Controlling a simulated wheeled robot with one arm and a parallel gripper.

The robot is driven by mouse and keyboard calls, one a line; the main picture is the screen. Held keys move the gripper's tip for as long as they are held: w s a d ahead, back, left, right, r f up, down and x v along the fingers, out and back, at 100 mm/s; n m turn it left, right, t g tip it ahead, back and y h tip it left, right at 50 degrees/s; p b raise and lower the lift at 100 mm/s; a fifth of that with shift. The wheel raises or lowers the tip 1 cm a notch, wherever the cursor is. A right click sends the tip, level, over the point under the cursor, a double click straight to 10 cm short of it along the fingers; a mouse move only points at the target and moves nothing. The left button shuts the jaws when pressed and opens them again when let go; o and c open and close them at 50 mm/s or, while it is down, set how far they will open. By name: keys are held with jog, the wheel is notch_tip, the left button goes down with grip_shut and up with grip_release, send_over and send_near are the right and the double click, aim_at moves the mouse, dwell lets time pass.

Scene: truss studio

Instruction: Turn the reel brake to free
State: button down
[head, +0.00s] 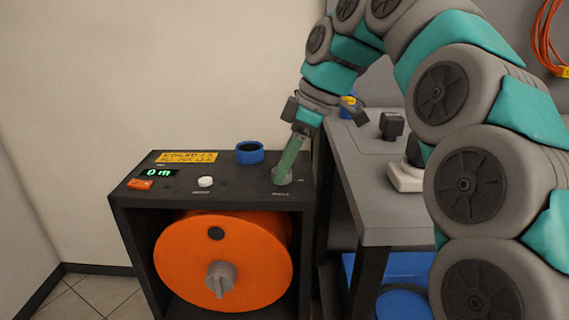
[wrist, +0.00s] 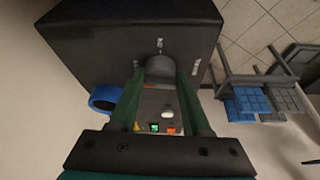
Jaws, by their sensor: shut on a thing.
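A grey round knob (head: 281,177), which I take to be the reel brake, sits at the right of the top panel of the black reel cabinet (head: 235,183). Small white labels lie beside it, too small to read. My gripper (head: 284,169) reaches down to it from above, with its green fingers around it. In the wrist view the knob (wrist: 160,66) shows between the fingertips of my gripper (wrist: 161,76), which is shut on it. The knob's pointer direction cannot be told. Below, an orange reel (head: 190,250) with a grey hub (head: 220,277) fills the cabinet's open front.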

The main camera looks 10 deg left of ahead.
jog(key=shift+n, duration=0.5)
jog(key=shift+g, duration=0.3)
jog(key=shift+c, duration=1.8)
grip_release()
